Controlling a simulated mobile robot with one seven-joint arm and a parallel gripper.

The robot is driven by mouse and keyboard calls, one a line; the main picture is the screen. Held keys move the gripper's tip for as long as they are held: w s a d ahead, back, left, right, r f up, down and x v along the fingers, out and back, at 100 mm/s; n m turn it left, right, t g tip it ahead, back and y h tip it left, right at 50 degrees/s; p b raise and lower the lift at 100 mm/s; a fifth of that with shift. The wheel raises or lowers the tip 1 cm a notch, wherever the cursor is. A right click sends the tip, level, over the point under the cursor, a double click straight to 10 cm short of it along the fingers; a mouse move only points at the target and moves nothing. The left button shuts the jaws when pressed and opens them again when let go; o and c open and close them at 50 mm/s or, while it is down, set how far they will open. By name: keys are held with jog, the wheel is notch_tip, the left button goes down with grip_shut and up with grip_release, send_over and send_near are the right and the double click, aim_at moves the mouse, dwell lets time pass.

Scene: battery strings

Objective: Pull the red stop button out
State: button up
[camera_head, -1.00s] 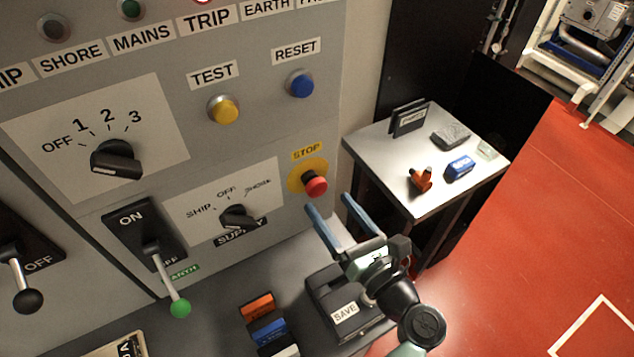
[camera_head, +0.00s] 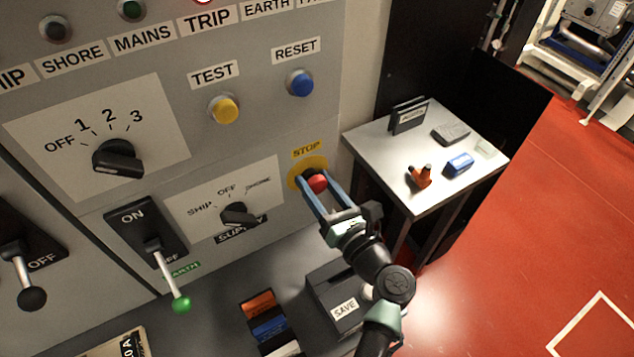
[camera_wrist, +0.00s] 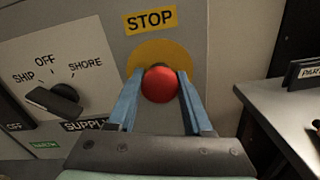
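The red stop button (camera_head: 317,183) sits on a yellow disc (camera_head: 296,178) on the grey panel, under the STOP label (camera_head: 308,149). In the wrist view the red button (camera_wrist: 160,84) shows between my two blue fingers. My gripper (camera_head: 316,182) is at the button, with one finger on each side of it. In the wrist view my gripper (camera_wrist: 157,88) is open around the button, and the fingertips reach the disc area. Small gaps seem to show beside the button; I cannot tell whether either finger touches it.
A blue RESET button (camera_head: 300,83) and a yellow TEST button (camera_head: 223,109) are above. The SUPPLY knob (camera_head: 238,213) is to the left. A SAVE box (camera_head: 335,300) stands below the arm. A side table (camera_head: 400,185) with small items is at right.

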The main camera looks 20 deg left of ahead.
grip_shut()
jog(key=shift+p+v, duration=0.75)
jog(key=shift+v, duration=0.15)
jog(key=shift+f, duration=0.15)
jog(key=shift+o, duration=1.9)
grip_release()
jog(key=o, duration=0.4)
jog(key=shift+d, duration=0.1)
jog(key=shift+o, duration=0.2)
